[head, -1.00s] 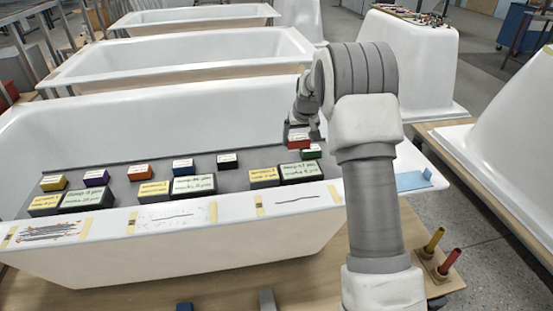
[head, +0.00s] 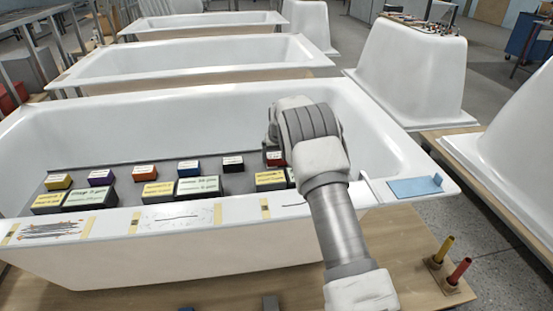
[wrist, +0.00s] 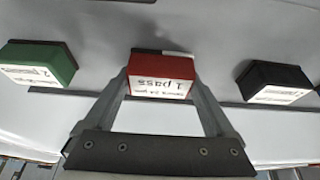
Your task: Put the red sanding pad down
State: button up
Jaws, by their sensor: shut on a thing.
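The red sanding pad (wrist: 165,66), with a white label on one face, is between the fingertips of my gripper (wrist: 161,88) in the wrist view. My gripper is shut on it. In the head view only a small part of the red pad (head: 274,158) shows, at the left edge of my arm, and the gripper is hidden. The pad is over the grey tray (head: 140,195) in the front bathtub shell, to the right of the black pad (head: 233,164). I cannot tell whether it touches the tray.
In the wrist view a green pad (wrist: 38,64) lies left of the red one and a black pad (wrist: 275,82) right, both with gaps. Blue (head: 188,170), orange (head: 144,174), purple (head: 101,177) and yellow (head: 58,181) pads stand in a row. Larger labelled blocks (head: 198,187) stand in front.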

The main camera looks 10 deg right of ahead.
jog(key=shift+f, duration=0.15)
jog(key=o, duration=1)
